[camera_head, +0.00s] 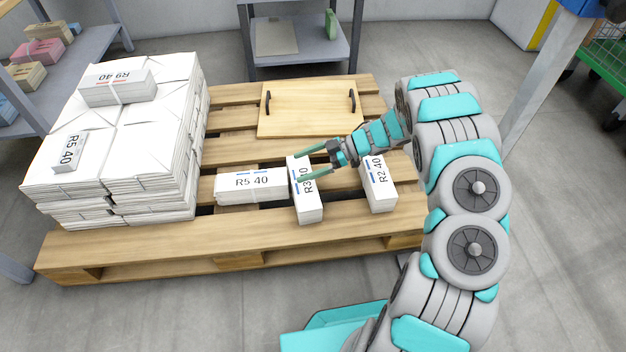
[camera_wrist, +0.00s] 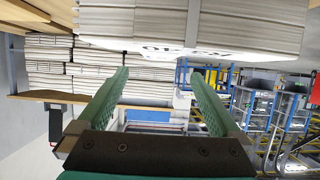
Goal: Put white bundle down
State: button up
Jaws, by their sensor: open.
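White bundles lie on the wooden pallet (camera_head: 150,245). The bundle marked R5 40 (camera_head: 250,186) lies flat near the middle. The bundle marked R3 (camera_head: 310,211) lies just right of it, partly hidden by a finger of my gripper (camera_head: 303,166). The bundle marked R2 40 (camera_head: 379,190) lies further right. My gripper is open, with its fingers over the far end of the R3 bundle; whether they touch it I cannot tell. In the wrist view, the two green fingers (camera_wrist: 158,80) are apart with nothing between them, and a white bundle (camera_wrist: 195,25) fills the top.
A tall white stack (camera_head: 150,175) fills the pallet's left, with smaller bundles R9 40 (camera_head: 116,90) and R5 40 (camera_head: 69,152) on top. A wooden board with two black handles (camera_head: 300,110) lies at the back. Grey shelves (camera_head: 300,60) stand behind and at left.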

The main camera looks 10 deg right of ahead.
jog(key=w+d+r+m+t+h, duration=0.5)
jog(key=w+d+r+t+h, duration=0.35)
jog(key=w+d+r, duration=0.55)
jog(key=s+d+r+m+t+h, duration=0.1)
jog(key=s+d+r+m+h, duration=0.25)
jog(key=d+r, duration=0.2)
jog(key=s+d+r+m+h, duration=0.2)
jog(key=d+r+m+h, duration=0.1)
jog(key=d+r+h, duration=0.3)
jog(key=s+a+r+m+g+h, duration=0.15)
jog(key=s+m+g, duration=0.3)
jog(key=s, duration=1.35)
jog(key=s+a+f+g+y, duration=0.1)
jog(key=s+a+g+y, duration=0.1)
jog(key=s+a, duration=0.4)
jog(key=s+a+f+m+g+y, duration=0.1)
jog(key=s+a, duration=0.4)
jog(key=s, duration=1)
jog(key=s+a+f+g+y, duration=0.2)
jog(key=s+a, duration=0.4)
jog(key=s, duration=0.4)
jog(key=shift+s+a+m+g+y, duration=0.15)
jog(key=shift+a+m+g+y, duration=0.25)
jog(key=shift+g, duration=0.7)
